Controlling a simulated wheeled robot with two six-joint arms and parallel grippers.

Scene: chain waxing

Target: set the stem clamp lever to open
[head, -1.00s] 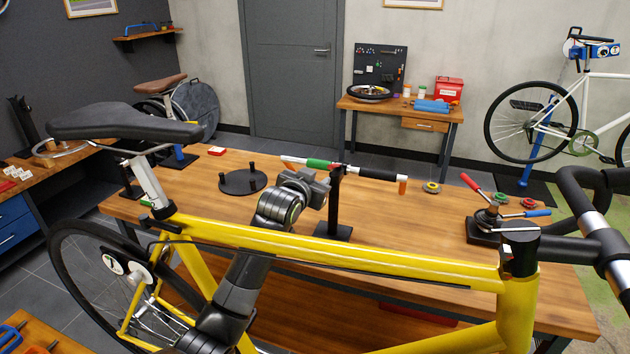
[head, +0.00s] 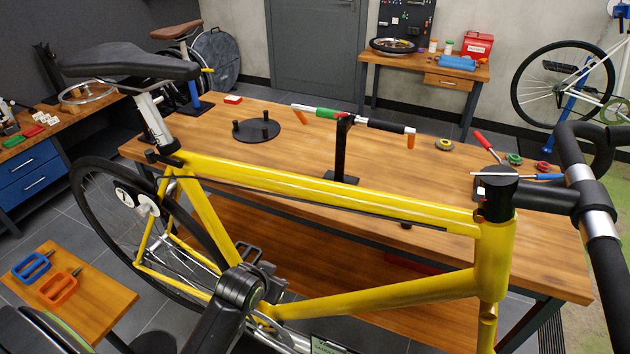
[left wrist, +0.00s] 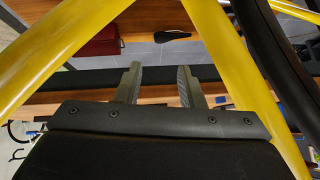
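The stem clamp lever (head: 490,175) appears to be the thin silver bar lying across the top of the black stem (head: 497,199), at the front of the yellow bike frame (head: 340,192). Its far end lines up with a blue handle behind, so where it ends is hard to tell. My left arm rises from the bottom of the head view, low by the cranks and far left of the stem; its fingers cannot be made out there. In the left wrist view my left gripper (left wrist: 160,88) has its fingers apart with nothing between them, near yellow frame tubes. My right gripper is not seen.
The wooden workbench (head: 300,145) stands behind the bike, with a black stand (head: 344,150) and a round black base (head: 256,130) on it. The handlebar (head: 592,215) is right of the stem. A small table (head: 105,312) with clamps stands lower left.

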